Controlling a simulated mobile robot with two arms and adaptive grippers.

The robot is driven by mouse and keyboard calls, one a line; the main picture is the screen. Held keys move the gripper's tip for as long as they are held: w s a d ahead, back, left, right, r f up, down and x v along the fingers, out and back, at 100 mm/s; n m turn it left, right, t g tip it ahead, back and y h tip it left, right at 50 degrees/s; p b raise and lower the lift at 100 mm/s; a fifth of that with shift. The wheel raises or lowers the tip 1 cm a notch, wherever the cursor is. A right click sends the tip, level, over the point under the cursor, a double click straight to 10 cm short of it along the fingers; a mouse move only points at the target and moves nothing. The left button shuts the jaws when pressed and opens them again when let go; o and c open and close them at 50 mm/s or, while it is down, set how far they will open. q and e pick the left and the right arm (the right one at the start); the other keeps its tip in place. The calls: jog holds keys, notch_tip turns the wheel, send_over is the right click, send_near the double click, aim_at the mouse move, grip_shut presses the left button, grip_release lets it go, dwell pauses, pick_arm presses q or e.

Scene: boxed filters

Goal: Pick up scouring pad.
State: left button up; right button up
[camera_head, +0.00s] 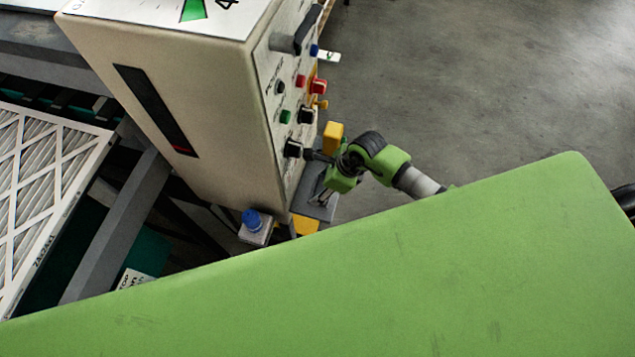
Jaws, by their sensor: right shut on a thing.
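My right gripper (318,185) is small in the head view, beside the control-panel face of a beige machine. It points down and left over a small grey ledge (326,212). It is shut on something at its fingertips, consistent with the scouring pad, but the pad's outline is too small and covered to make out. A yellow block (333,133) shows just behind the gripper; I cannot tell whether it belongs to the machine. My left gripper is not in view.
The beige machine (190,90) with buttons and knobs stands close left of the gripper. A blue button on a pale box (254,233) sits at its lower corner. A framed filter (45,180) lies at far left. Grey floor (450,80) at upper right is clear.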

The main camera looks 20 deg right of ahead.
jog(key=s+d+r+p, duration=0.3)
jog(key=s+d+r, duration=0.4)
jog(key=s, duration=0.3)
jog(key=shift+v, duration=0.85)
